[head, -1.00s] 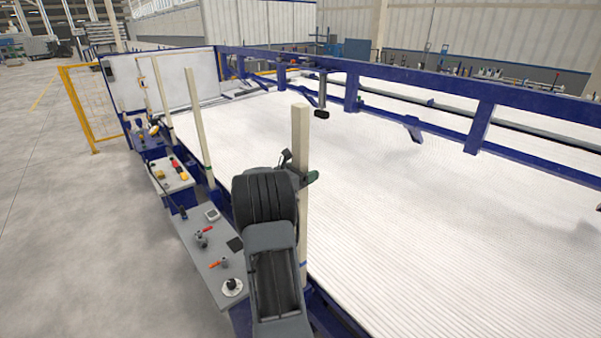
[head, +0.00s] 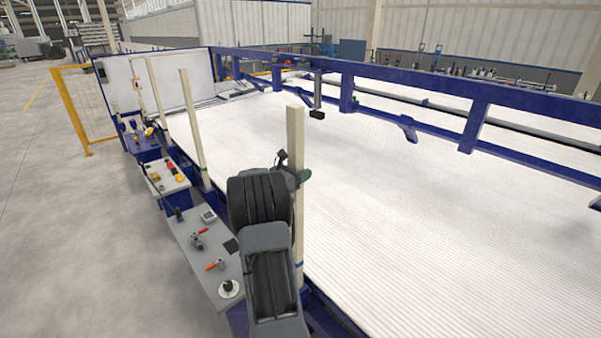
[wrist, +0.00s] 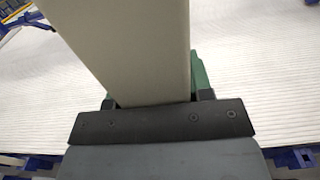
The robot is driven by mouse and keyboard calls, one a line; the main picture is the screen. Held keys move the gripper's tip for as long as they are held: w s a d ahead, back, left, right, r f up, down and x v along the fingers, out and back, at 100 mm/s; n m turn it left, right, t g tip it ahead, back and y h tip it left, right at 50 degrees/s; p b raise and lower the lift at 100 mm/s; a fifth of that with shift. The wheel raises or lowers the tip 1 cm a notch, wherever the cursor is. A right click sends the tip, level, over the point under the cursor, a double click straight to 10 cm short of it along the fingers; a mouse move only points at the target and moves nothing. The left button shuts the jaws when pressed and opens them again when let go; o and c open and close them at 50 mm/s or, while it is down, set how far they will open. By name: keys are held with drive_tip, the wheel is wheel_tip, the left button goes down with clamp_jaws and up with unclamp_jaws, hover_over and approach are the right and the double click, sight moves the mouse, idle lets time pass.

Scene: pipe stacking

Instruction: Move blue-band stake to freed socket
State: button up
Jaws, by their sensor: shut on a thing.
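The blue-band stake (head: 297,150) is a tall cream post, upright with a slight tilt, at the right of my arm in the head view. Its blue band (head: 299,265) shows near its lower end. My gripper (head: 300,177) is shut on it partway up, below its top. In the wrist view the stake (wrist: 135,45) fills the upper middle, between green finger parts (wrist: 200,75) at my gripper (wrist: 155,105). The stake's foot and any socket under it are hidden behind my arm and the blue frame.
Two more cream stakes, a nearer one (head: 195,130) and a farther one (head: 158,95), stand along the rack's left edge. Grey tables with tools (head: 205,255) line that side. White pipes (head: 400,220) fill the rack, bounded by a blue rail (head: 420,85). Open floor (head: 60,220) lies left.

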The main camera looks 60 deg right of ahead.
sight(300, 110)
clamp_jaws()
drive_tip(key=shift+r, duration=0.1)
drive_tip(key=shift+r+p, duration=2.8)
drive_tip(key=shift+r, duration=1.6)
drive_tip(key=shift+r+p, duration=1.2)
drive_tip(key=shift+r, duration=0.75)
wheel_tip(300, 110, up, 2)
drive_tip(key=shift+r+p, duration=0.1)
drive_tip(key=shift+p, duration=0.35)
drive_tip(key=shift+r, duration=3)
drive_tip(key=shift+f, duration=0.1)
